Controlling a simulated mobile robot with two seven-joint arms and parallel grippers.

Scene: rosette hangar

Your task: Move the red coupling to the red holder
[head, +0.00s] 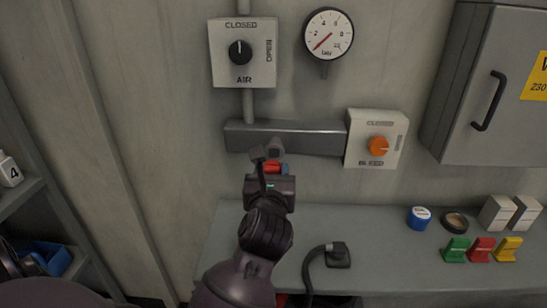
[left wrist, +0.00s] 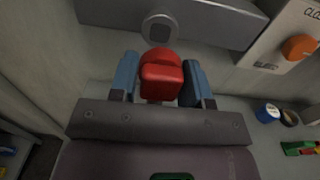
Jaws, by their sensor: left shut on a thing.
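I cannot tell whether coupling and port touch. The gripper hides much of the coupling in the head view. The red holder (head: 481,249) stands on the bench at the right, between a green holder (head: 456,249) and a yellow holder (head: 507,248). My right gripper is not in view.
A black hose with a block (head: 337,256) lies on the bench (head: 390,235). A rail (head: 315,139), an orange-knob switch (head: 377,146) and a cabinet (head: 480,90) project from the wall.

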